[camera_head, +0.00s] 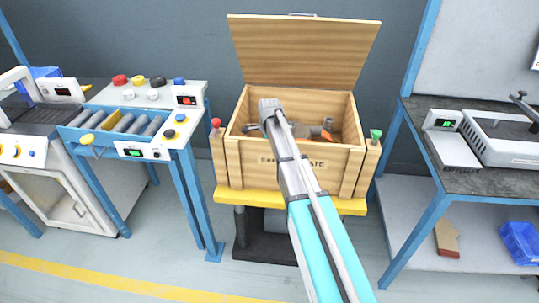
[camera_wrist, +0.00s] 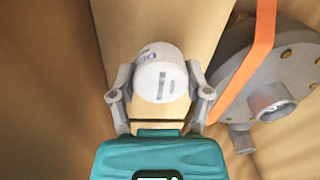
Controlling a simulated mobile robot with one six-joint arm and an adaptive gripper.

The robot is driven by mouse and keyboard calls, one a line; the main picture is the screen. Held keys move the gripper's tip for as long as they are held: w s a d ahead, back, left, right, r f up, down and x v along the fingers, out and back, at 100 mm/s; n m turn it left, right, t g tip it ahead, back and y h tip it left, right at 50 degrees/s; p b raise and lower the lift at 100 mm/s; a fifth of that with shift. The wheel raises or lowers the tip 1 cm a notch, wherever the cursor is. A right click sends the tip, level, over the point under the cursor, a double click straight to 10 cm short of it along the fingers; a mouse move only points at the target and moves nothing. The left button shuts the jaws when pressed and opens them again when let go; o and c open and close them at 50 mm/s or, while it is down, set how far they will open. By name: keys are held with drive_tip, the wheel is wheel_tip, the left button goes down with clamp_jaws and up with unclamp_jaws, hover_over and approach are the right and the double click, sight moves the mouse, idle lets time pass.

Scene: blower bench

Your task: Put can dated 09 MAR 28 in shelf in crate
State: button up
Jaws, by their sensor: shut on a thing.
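The wooden crate (camera_head: 262,165) stands open with its lid (camera_head: 302,55) raised at the back. My arm reaches into it from the front, and its end (camera_head: 268,110) is over the crate's left part. In the wrist view my gripper (camera_wrist: 160,90) is shut on a white can (camera_wrist: 158,73), with one finger on each side. The can is inside the crate, near a wooden wall. A dark mark shows on its end, but I cannot read a date. In the head view the can is hidden.
A grey round housing with a pipe stub (camera_wrist: 268,100) and an orange strip (camera_wrist: 250,55) lie in the crate, right of the can. A roller bench (camera_head: 130,122) stands left of the crate. A dark-topped bench (camera_head: 455,175) stands to the right.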

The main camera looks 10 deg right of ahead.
drive_tip(key=shift+f+b, duration=0.6)
drive_tip(key=shift+f, duration=0.4)
drive_tip(key=shift+f, duration=0.1)
drive_tip(key=o, duration=1.2)
drive_tip(key=shift+c, duration=0.2)
drive_tip(key=r+p, duration=1.2)
drive_tip(key=shift+s+a+r, duration=0.1)
drive_tip(key=shift+s+r, duration=0.05)
drive_tip(key=shift+s, duration=0.15)
